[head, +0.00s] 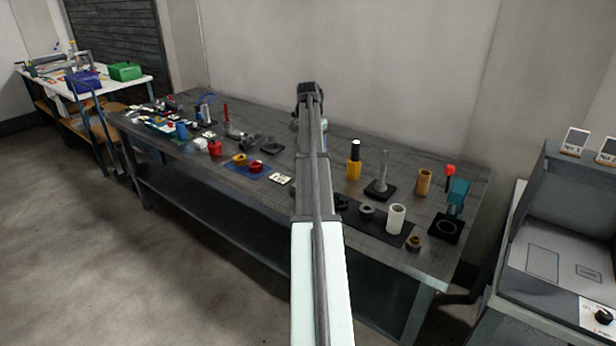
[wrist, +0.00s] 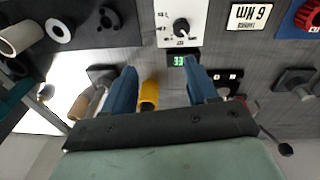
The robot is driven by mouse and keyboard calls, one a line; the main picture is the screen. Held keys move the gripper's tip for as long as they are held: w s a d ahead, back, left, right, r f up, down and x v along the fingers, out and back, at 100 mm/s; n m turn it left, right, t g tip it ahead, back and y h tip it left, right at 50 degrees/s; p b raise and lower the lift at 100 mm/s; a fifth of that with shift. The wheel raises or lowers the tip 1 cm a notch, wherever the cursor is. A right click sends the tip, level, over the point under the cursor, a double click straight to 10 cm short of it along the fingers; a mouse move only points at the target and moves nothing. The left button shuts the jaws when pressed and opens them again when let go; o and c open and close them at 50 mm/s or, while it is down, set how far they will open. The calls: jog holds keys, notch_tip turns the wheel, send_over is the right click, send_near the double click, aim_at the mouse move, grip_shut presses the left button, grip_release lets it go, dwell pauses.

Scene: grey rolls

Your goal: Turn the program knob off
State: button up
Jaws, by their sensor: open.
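A black knob (wrist: 181,28) sits on a white panel (wrist: 165,12) with printed marks around it in the wrist view, at the top middle. The marks are too small to read surely. In the head view my arm reaches over the workbench and hides this panel. Another black knob (head: 603,317) is on the grey console at the lower right.
The workbench (head: 250,185) carries many small items. Right of my arm are a yellow cylinder (head: 353,168), a white roll (head: 396,219) and a brown roll (head: 424,182). A label plate (wrist: 248,16) and a red part (wrist: 306,18) lie right of the panel in the wrist view.

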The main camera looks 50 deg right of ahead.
jog(key=w+f+n, duration=0.1)
jog(key=f+n, duration=0.3)
jog(key=w+f+n, duration=0.1)
jog(key=f+n, duration=0.3)
jog(key=n, duration=0.1)
jog(key=w+f+n+y, duration=0.1)
jog(key=f+n, duration=0.3)
jog(key=f, duration=0.1)
jog(key=shift+d+f+n+t, duration=0.1)
jog(key=shift+n+t, duration=0.2)
jog(key=shift+t, duration=0.1)
jog(key=shift+c, duration=0.4)
jog(key=c, duration=1)
